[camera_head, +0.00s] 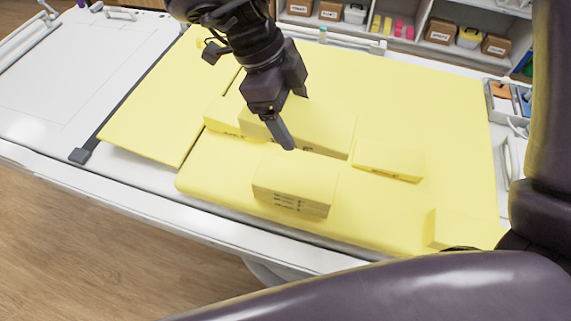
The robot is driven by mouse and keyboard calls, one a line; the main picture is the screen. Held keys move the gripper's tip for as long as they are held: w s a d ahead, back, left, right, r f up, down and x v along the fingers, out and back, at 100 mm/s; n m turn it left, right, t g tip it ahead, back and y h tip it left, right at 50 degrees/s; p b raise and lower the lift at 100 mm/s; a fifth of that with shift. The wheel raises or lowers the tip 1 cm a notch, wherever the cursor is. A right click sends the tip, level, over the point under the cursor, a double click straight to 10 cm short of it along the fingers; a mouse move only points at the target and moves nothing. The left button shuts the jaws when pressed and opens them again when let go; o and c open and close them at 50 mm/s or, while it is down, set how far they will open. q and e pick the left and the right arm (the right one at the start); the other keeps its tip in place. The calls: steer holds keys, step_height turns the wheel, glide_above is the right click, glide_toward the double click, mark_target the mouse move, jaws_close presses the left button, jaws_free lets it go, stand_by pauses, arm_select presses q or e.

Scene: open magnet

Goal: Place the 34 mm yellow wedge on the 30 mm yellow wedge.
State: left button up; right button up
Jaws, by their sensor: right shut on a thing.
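Several yellow foam wedges lie on a yellow pad (220,185). Their printed size marks are too small to read, so I cannot tell the 34 mm from the 30 mm wedge. My right gripper (287,140) reaches down from the top and is shut on a long yellow wedge (325,125) in the middle. One finger shows in front of its near face; the other is hidden. A block-like yellow wedge (295,180) with dark print sits in front of it, a low wedge (390,158) to the right, and a small one (222,114) at its left. My left gripper is out of view.
Another yellow block (465,228) lies at the pad's lower right, partly behind my dark arm. A flat yellow panel (155,100) lies at the left. Shelves with boxes (440,30) stand behind, and a tray of small items (508,100) at the right.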

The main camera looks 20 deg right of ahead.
step_height(320, 180, down, 12)
steer(key=shift+w+r+p, duration=0.1)
steer(key=shift+r+p, duration=0.15)
steer(key=shift+p, duration=0.05)
steer(key=shift+f, duration=0.25)
step_height(320, 180, down, 3)
steer(key=shift+f, duration=0.4)
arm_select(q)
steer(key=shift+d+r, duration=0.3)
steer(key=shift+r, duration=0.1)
